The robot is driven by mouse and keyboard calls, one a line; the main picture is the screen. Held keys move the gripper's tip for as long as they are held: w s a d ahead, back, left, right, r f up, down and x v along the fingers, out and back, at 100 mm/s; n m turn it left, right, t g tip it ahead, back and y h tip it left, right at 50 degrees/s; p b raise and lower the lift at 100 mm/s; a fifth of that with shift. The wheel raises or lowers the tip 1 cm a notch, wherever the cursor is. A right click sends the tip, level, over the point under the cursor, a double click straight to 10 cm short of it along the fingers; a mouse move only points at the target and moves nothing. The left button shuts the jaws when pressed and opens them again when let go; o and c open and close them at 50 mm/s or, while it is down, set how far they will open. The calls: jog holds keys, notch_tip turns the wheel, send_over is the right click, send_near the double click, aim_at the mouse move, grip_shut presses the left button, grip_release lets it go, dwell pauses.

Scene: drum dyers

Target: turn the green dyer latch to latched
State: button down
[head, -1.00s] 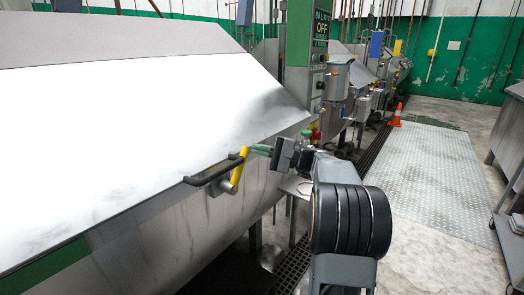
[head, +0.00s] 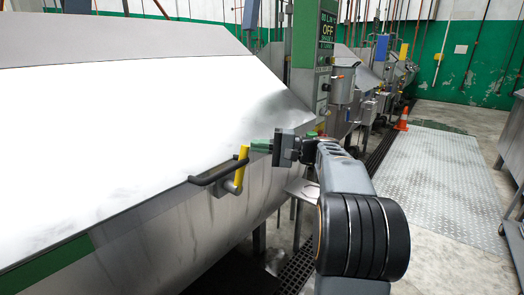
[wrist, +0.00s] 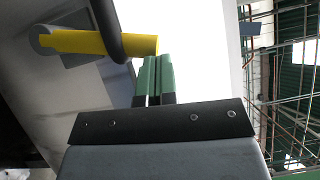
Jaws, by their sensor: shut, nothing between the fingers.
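The yellow latch lever (head: 240,170) sits on the front of the steel dyer (head: 120,130), beside a dark curved handle (head: 212,173). The lever stands close to upright in the head view, its top leaning slightly right. My gripper (head: 257,146) has green fingertips shut together with nothing between them, just right of the lever's top end. In the wrist view the shut green fingers (wrist: 154,77) lie close to the free end of the yellow lever (wrist: 105,42). Whether they touch it I cannot tell.
A green control panel (head: 326,40) reading OFF stands behind my arm. Several more machines line up beyond it. An orange cone (head: 402,118) stands by the metal floor plate (head: 440,165), which is clear. A floor grate (head: 297,268) runs below the dyer.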

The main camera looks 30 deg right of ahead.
aim_at(248, 144)
jog(key=shift+s+a+r+n+g+h+b, duration=0.15)
jog(key=shift+s+a+r+n+h+b, duration=0.15)
jog(key=shift+a+n, duration=0.3)
jog(key=shift+s+a+r+n+g+h+b, duration=0.2)
jog(key=shift+s+a+n+h+b, duration=0.15)
jog(key=shift+a, duration=0.3)
jog(key=shift+s+a+r+n+g+h+b, duration=0.2)
jog(key=shift+a+r+n+h+b, duration=0.1)
jog(key=shift+a+n, duration=0.3)
